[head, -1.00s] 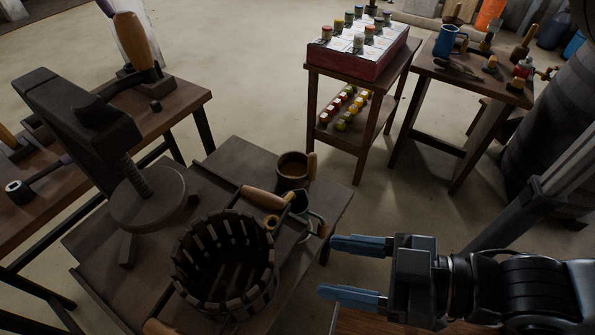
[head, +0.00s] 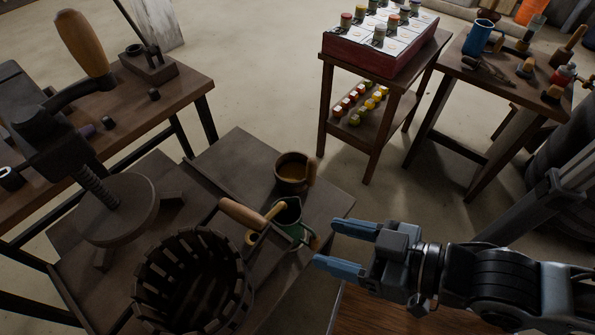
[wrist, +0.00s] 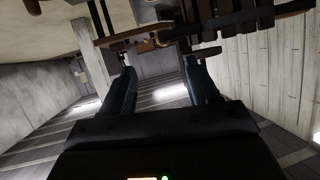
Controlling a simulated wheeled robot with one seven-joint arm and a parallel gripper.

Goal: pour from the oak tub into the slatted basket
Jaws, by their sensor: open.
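The oak tub (head: 291,176) is a small brown wooden vessel with a side handle, upright near the back right of the dark press table (head: 235,165). The slatted basket (head: 143,287) is a ring of dark upright staves at the table's front, left of and nearer than the tub. My gripper (head: 328,246) is open and empty, with blue fingers pointing left, just right of the table and apart from the tub. Its fingers also show in the wrist view (wrist: 160,85). The tub's contents cannot be made out clearly.
A screw press (head: 110,205) stands at left. A stand with a red box (head: 375,60) and a tool table (head: 500,75) are behind. Open floor lies between.

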